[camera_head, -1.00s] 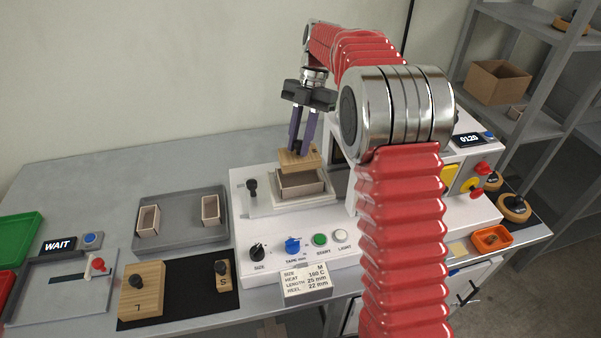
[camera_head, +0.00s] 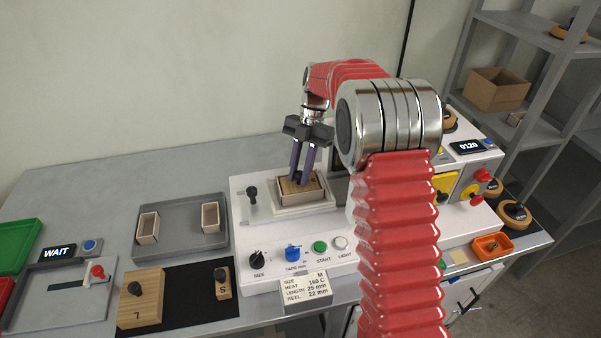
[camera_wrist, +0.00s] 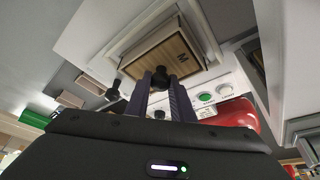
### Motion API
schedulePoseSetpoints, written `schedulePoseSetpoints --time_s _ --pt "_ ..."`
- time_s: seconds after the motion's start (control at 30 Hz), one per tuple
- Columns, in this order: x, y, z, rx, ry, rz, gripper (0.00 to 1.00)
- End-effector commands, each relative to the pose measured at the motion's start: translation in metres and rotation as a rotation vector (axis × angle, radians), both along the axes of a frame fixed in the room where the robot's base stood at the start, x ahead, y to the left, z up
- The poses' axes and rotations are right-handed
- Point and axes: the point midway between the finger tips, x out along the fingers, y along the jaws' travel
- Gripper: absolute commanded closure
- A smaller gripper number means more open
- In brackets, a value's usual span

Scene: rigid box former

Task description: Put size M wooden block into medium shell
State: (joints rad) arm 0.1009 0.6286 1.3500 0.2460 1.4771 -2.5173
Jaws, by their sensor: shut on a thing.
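The size M wooden block (camera_head: 299,189) sits inside the medium shell (camera_head: 318,190), which stands in the white machine's holder. In the wrist view the block (camera_wrist: 160,66) shows its "M" and lies within the shell's walls (camera_wrist: 134,44). My gripper (camera_head: 299,178) is above the shell with its purple fingers pointing down. It is shut on the block's dark knob, which also shows in the wrist view (camera_wrist: 161,77). How deep the block sits is hard to tell.
A grey tray (camera_head: 180,245) with two small shells stands left of the machine. Large L (camera_head: 142,297) and small S (camera_head: 222,283) blocks rest on a black mat. A lever knob (camera_head: 252,191) stands left of the holder. A size card (camera_head: 305,290) is in front.

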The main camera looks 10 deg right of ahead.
Motion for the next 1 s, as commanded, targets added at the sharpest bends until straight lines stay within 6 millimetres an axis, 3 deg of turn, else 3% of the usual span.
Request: schedulePoseSetpoints --time_s 0.37,0.4,0.6,1.0 --pt "0.0003 0.0000 -0.0032 0.000 -0.001 0.000 1.00" --pt "0.0002 0.0000 -0.0031 0.000 -0.001 0.000 0.76" --pt "0.0002 0.0002 -0.0030 0.000 -0.001 0.000 0.62" --pt "0.0013 -0.0006 0.0015 0.000 -0.002 0.001 0.60"
